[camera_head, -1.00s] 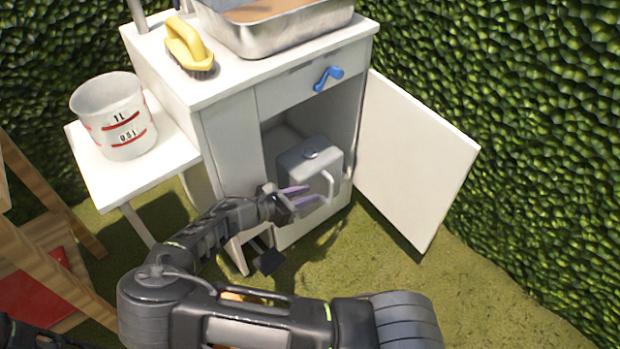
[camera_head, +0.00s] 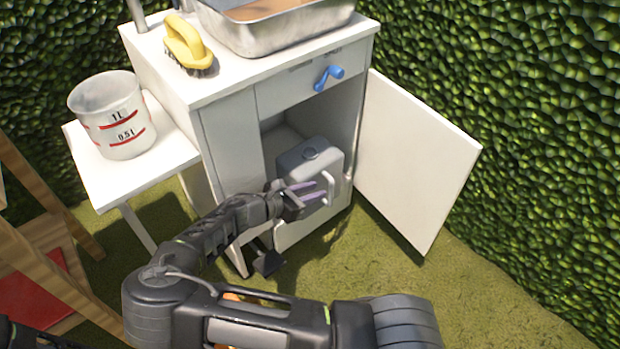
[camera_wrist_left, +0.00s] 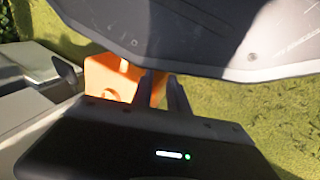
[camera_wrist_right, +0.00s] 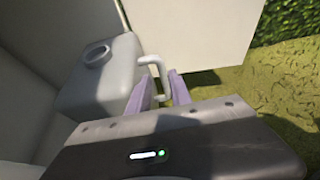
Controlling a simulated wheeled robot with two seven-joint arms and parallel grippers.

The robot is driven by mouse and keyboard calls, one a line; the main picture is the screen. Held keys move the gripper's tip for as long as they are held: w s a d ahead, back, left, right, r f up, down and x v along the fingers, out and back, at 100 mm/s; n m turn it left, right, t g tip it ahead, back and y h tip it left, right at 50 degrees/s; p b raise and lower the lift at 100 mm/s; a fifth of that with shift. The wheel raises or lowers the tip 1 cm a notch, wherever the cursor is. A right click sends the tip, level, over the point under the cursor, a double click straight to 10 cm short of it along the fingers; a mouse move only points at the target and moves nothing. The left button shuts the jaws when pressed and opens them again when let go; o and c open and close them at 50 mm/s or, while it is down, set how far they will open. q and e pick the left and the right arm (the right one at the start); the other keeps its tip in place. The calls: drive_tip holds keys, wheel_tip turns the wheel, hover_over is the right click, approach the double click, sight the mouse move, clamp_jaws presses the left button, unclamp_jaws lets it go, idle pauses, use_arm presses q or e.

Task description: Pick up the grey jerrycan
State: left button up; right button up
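The grey jerrycan (camera_head: 300,160) stands upright inside the open white cabinet, its round cap on top and its light handle (camera_head: 330,188) towards the open side. My right gripper (camera_head: 310,191) is open in front of it, with purple fingers reaching to the handle. In the right wrist view the jerrycan (camera_wrist_right: 98,80) is at the left, and the handle's lower part (camera_wrist_right: 163,88) shows between the two parted fingers. Contact cannot be told. My left gripper (camera_wrist_left: 163,90) shows in the left wrist view beside an orange piece (camera_wrist_left: 112,76); whether it grips it is unclear.
The cabinet door (camera_head: 415,160) is swung open to the right. A metal basin (camera_head: 275,30) and a yellow brush (camera_head: 187,45) are on top. A measuring bucket (camera_head: 113,115) stands on the side shelf (camera_head: 175,150). A hedge (camera_head: 545,150) closes off the right.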

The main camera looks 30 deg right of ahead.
drive_tip(key=b+x, duration=0.2)
drive_tip(key=x, duration=0.3)
drive_tip(key=shift+s, duration=0.1)
idle(0.4)
clamp_jaws()
idle(1.2)
drive_tip(key=shift+r, duration=0.15)
